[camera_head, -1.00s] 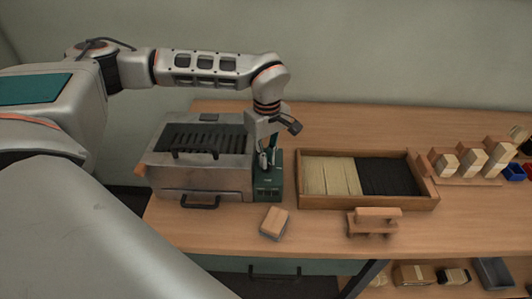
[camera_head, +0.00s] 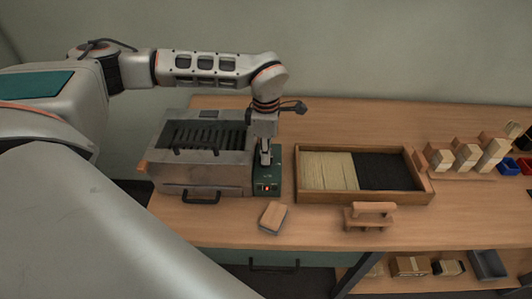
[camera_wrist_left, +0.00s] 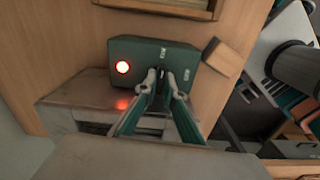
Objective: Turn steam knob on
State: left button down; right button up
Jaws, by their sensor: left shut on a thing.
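The metal steamer (camera_head: 232,180) stands at the left of the bench with a green control box (camera_head: 275,174) on its right side. My left gripper (camera_head: 266,160) points down over the control box. In the left wrist view my left gripper (camera_wrist_left: 161,78) has its fingertips close together at the green control box (camera_wrist_left: 193,62), shut on the steam knob, which the fingers mostly hide. A red lamp (camera_head: 267,188) on the box is lit, and the lamp glows brightly in the left wrist view (camera_wrist_left: 123,67). My right gripper is not in view.
A wooden tray (camera_head: 297,192) of pale and black bristles lies right of the control box. A small block (camera_head: 273,217) and a wooden handled tool (camera_head: 369,216) lie near the front edge. Wooden blocks (camera_head: 466,155) and small bins stand at the far right.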

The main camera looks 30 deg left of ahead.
pick_arm(q)
jog(key=shift+n, duration=0.5)
jog(key=c, duration=2.4)
grip_release()
notch_tip(320, 180, up, 12)
jog(key=shift+f, duration=0.1)
jog(key=shift+s, duration=0.1)
